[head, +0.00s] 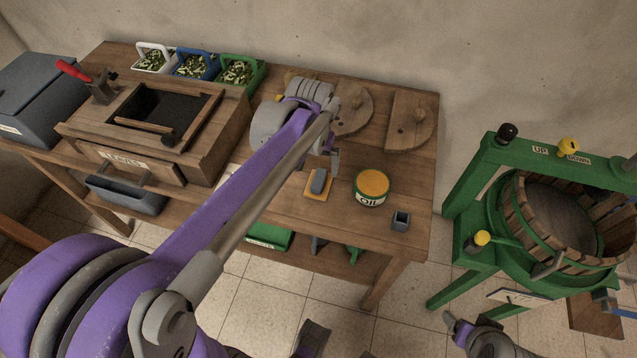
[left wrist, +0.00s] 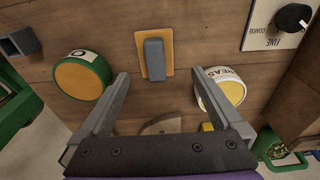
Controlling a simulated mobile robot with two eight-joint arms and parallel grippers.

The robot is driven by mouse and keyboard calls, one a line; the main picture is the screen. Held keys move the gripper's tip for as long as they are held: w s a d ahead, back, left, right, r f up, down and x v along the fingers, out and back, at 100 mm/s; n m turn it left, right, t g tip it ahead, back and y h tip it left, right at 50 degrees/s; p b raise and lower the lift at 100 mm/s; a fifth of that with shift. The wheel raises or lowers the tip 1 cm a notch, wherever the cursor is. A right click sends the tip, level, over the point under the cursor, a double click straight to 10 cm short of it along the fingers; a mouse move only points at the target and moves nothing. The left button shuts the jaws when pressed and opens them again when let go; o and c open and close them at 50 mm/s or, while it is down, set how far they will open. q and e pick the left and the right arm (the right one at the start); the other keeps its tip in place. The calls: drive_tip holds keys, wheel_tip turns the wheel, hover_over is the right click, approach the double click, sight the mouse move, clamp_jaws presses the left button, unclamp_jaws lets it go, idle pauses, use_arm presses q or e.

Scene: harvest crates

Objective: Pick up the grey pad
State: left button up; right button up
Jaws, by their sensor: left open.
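The grey pad (head: 319,180) is a small upright-edged block lying on a flat orange-yellow plate (head: 323,196) on the wooden table (head: 300,215). In the left wrist view the pad (left wrist: 154,58) lies lengthwise, between the lines of my left gripper's two fingers. My left gripper (left wrist: 158,74) is open and empty. Its fingers point toward the pad from above, apart from it. In the head view my left gripper (head: 333,156) shows just behind the pad, partly hidden by my arm.
A grease tin (left wrist: 220,88) stands on the pad's other side. Round-edged boards (head: 409,121) lie behind. A wooden box (head: 150,125) and green press (head: 470,195) flank the area.

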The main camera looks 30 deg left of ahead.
sight(319, 178)
use_arm(q)
drive_tip(key=f, duration=0.4)
drive_tip(key=w+f, duration=0.1)
drive_tip(key=f, duration=0.1)
drive_tip(key=shift+d+f+b, duration=0.2)
drive_tip(key=shift+d+b, duration=0.05)
drive_tip(key=shift+b, duration=0.1)
drive_tip(key=shift+c, duration=0.3)
drive_tip(key=c, duration=1.4)
wheel_tip(319, 178, up, 10)
drive_tip(key=shift+r+p, duration=0.1)
drive_tip(key=shift+p, duration=0.55)
drive_tip(key=o, duration=0.9)
drive_tip(key=shift+c, duration=0.2)
drive_tip(key=c, duration=0.5)
